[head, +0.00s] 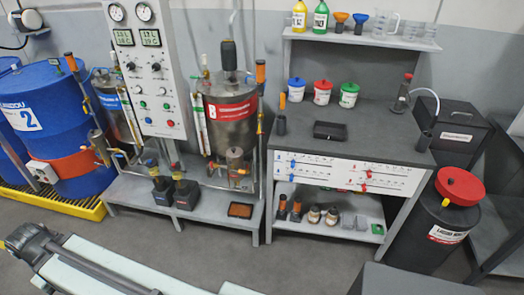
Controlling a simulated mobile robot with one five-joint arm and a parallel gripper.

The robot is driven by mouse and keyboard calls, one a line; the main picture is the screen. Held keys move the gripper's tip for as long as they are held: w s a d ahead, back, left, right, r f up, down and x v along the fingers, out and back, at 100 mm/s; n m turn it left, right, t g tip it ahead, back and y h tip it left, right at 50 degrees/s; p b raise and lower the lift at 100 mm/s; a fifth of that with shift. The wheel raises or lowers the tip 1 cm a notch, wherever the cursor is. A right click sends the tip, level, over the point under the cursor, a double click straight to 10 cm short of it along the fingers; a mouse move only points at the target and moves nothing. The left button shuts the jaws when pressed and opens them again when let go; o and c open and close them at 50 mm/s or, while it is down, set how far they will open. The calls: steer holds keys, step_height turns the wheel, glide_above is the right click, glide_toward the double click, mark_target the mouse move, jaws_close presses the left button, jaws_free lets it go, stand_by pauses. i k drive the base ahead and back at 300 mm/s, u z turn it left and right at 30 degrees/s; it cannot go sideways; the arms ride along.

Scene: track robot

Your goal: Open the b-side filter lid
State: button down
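A steel tank with a red label (231,110) stands right of the control panel. Under it is a small steel canister (236,166), which may be the b-side filter; its top looks covered, but the lid is too small to make out. Another small canister (100,146) is at the left by a steel tank with a blue label (117,105). Which side is b cannot be read. A pale arm of mine (105,268) with a dark end crosses the lower left, far in front of the tanks. No gripper fingers can be made out.
The control panel (147,70) stands between the tanks. Black pump-like units (187,194) and a brown tray (240,210) sit on the low grey bench. A workbench (370,130) and red-lidded drum (459,187) are to the right.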

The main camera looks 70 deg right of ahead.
mark_target(234, 155)
steer(key=z, duration=1.75)
steer(key=i, duration=0.75)
steer(key=z, duration=0.4)
